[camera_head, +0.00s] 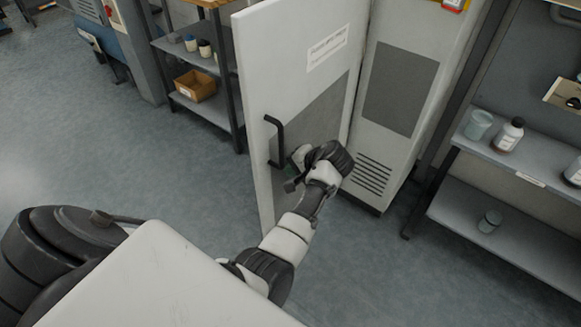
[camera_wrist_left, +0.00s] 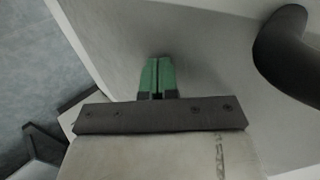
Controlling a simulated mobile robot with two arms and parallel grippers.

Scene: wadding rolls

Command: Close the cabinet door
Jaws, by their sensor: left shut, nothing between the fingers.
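The white cabinet door (camera_head: 292,70) stands swung open from the cabinet (camera_head: 401,80), with its dark handle (camera_head: 276,139) on the side facing me. My left gripper (camera_head: 287,172) is at the door face, just right of and below the handle. In the left wrist view, my left gripper's green fingertips (camera_wrist_left: 157,75) are shut together in front of the pale door face (camera_wrist_left: 200,45), with the dark handle (camera_wrist_left: 283,55) to their right. I cannot tell whether the fingertips touch the door. My right gripper is not in view.
A shelf unit (camera_head: 510,165) with bottles and cups stands right of the cabinet. Behind the door at left is another shelf (camera_head: 200,58) with a cardboard box (camera_head: 195,85). The grey floor (camera_head: 150,170) left of the door is open.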

